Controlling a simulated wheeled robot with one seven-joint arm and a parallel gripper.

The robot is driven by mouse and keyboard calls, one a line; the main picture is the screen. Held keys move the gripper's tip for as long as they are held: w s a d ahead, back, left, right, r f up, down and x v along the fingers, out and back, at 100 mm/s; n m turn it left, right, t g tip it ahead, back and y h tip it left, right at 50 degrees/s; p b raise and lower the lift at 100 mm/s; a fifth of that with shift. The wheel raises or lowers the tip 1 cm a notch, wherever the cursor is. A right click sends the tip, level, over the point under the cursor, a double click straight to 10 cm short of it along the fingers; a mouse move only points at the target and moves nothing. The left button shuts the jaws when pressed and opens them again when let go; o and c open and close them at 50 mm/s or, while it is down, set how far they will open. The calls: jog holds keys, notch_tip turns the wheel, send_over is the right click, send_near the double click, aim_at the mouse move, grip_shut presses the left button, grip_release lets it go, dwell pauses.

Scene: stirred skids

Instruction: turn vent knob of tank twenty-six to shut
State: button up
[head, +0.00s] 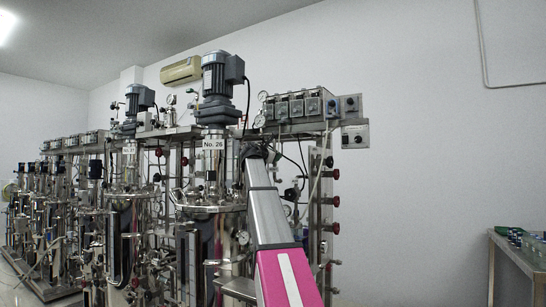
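Tank twenty-six (208,185) stands in the middle of the head view, with a white "No. 26" label (213,143) and a large grey motor (216,85) on top. My arm reaches up from the bottom edge, right of the tank. Its end, with my gripper (253,147), is a small dark shape beside the tank's top, right of the label. The fingers are too small and dark to tell open from shut. I cannot pick out the vent knob; the arm covers part of the fittings there. Whether the gripper touches anything is unclear.
A frame post (314,205) right of my arm carries dark red and black knobs (333,201). Control boxes (298,106) and gauges sit above. More tanks (122,190) stand left. A table (520,258) is far right, with open space between.

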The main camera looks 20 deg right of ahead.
dwell(0.3)
jog(key=o, duration=0.9)
jog(key=shift+s+a, duration=0.1)
jog(key=v, duration=1)
jog(key=shift+s+a, duration=0.2)
